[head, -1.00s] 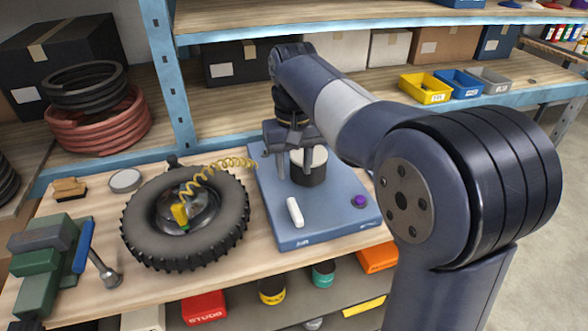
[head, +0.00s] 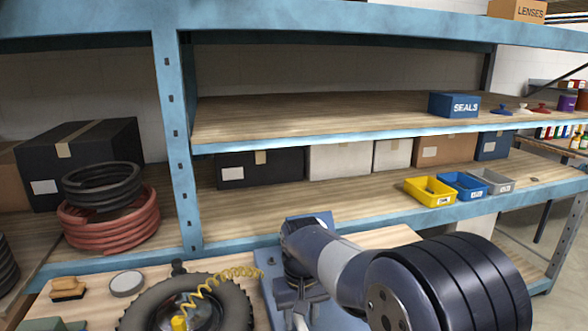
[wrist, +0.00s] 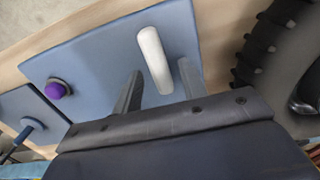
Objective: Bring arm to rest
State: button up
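My arm reaches over the blue board (head: 268,290) on the bench, its gripper (head: 299,316) pointing down near the bottom edge of the head view. In the wrist view the two fingers of my gripper (wrist: 160,68) stand apart with nothing seen held between them. A white rounded bar (wrist: 154,60) lies on the blue board, seen between and beyond the fingertips. A purple knob (wrist: 56,89) on the board is to the left. The area under the gripper body is hidden.
A knobbly tyre (head: 150,305) with a coiled yellow hose (head: 205,285) lies left of the arm. A blue shelf post (head: 178,150) and shelf edge (head: 340,140) stand behind. Yellow (head: 430,191) and blue (head: 462,186) bins sit at the right.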

dwell(0.4)
notch_tip(320, 180, up, 11)
notch_tip(320, 180, down, 11)
jog(key=shift+f, duration=0.2)
jog(key=n+b, duration=0.1)
jog(key=n, duration=0.2)
jog(key=n+b, duration=0.1)
jog(key=n, duration=0.2)
jog(key=shift+s+a, duration=0.1)
jog(key=shift+a, duration=0.1)
jog(key=shift+r+n, duration=0.15)
jog(key=shift+n, duration=0.45)
jog(key=shift+s, duration=0.1)
